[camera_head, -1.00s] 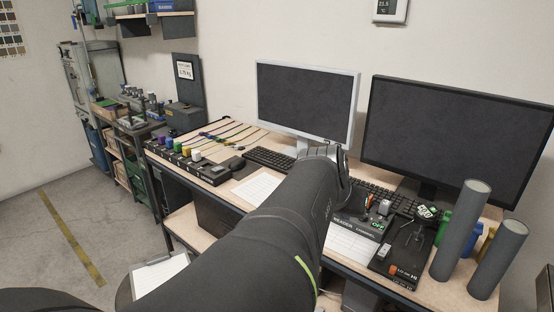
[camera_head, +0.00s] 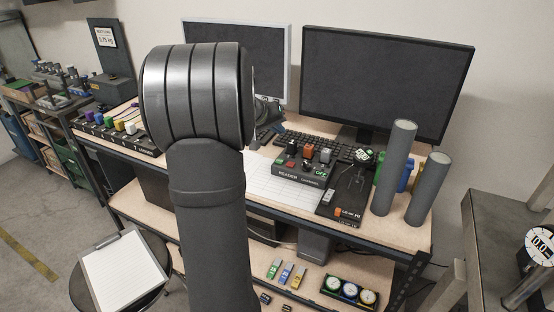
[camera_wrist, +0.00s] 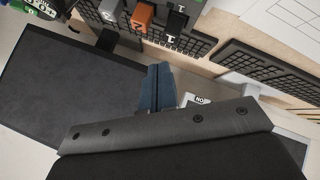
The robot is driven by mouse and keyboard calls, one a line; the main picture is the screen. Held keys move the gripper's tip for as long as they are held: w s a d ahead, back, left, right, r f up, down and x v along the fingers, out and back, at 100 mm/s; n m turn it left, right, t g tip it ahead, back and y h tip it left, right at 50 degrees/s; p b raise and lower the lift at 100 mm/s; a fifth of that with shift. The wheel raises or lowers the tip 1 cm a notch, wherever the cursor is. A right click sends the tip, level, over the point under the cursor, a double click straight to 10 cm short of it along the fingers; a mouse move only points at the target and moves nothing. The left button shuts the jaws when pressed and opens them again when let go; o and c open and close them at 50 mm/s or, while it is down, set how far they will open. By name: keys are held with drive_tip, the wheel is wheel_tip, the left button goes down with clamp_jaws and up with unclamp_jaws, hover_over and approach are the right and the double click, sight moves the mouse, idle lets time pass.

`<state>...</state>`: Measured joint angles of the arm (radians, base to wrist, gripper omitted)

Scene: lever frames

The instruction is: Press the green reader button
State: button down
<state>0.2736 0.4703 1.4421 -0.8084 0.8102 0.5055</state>
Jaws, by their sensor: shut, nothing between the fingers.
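The reader box (camera_head: 300,171), marked READER, sits on the desk in front of the keyboard in the head view. It carries a black, an orange (camera_head: 308,150) and a grey switch block, small red spots and a green-lit OFF label (camera_head: 320,174). I cannot make out a separate green button. In the wrist view the numbered black, orange (camera_wrist: 142,17) and grey blocks stand at the top. My gripper (camera_wrist: 157,88) is shut and empty, its blue-grey fingers below these blocks in the picture.
A dark lever box (camera_head: 343,200) stands right of the reader, with two tall grey cylinders (camera_head: 396,165) beyond it. Two monitors (camera_head: 385,85) stand behind the keyboard (camera_head: 335,145). A white sheet (camera_head: 262,178) lies left of the reader. Gauges (camera_head: 350,292) sit on the lower shelf.

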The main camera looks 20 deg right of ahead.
sight(277, 162)
drive_tip(key=shift+w+f, duration=0.2)
drive_tip(key=shift+w, duration=0.15)
drive_tip(key=shift+f, duration=4.4)
drive_tip(key=shift+f, duration=0.4)
drive_tip(key=shift+f, duration=0.4)
drive_tip(key=shift+r, duration=0.8)
